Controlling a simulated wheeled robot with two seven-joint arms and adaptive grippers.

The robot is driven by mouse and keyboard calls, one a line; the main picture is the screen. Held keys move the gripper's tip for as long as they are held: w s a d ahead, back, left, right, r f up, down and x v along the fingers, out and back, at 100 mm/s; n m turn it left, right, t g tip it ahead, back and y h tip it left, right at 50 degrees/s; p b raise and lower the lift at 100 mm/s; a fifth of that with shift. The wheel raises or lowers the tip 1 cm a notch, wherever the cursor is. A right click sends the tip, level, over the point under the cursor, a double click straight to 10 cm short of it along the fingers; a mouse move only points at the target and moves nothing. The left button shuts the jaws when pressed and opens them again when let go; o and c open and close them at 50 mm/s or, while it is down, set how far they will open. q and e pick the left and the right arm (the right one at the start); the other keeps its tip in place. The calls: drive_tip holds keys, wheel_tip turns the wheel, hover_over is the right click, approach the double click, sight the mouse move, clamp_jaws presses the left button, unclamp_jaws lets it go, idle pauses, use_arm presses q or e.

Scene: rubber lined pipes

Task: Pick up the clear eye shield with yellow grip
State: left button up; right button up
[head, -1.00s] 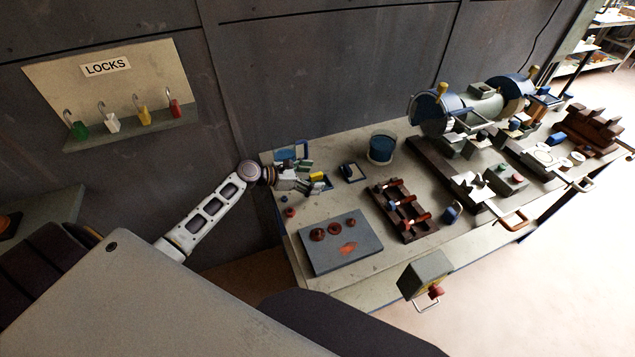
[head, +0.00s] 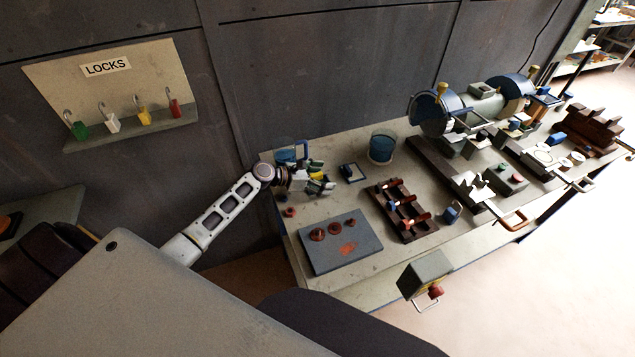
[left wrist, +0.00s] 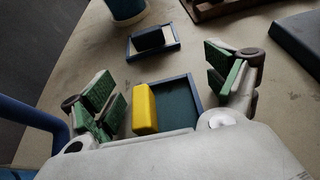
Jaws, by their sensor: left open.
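The eye shield is a flat blue-rimmed pane (left wrist: 180,104) with a yellow grip block (left wrist: 145,108) on its left part. It lies on the bench between my left gripper's fingers in the left wrist view. My left gripper (left wrist: 168,92) is open, with green pads on either side of the shield and nothing between them in its hold. In the head view the left gripper (head: 321,177) is at the bench's far left corner, and the yellow grip (head: 318,175) shows between its fingers. The gripper hides most of the pane there. My right gripper is not in view.
A second framed pane with a dark block (head: 349,173) lies just right of the gripper. A blue frame-like thing (head: 304,149) stands close behind it.

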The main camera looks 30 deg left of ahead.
sight(323, 182)
use_arm(q)
drive_tip(key=c, duration=1.2)
drive_tip(key=shift+o, duration=0.2)
wheel_tip(323, 182, up, 10)
drive_tip(key=shift+p, duration=0.35)
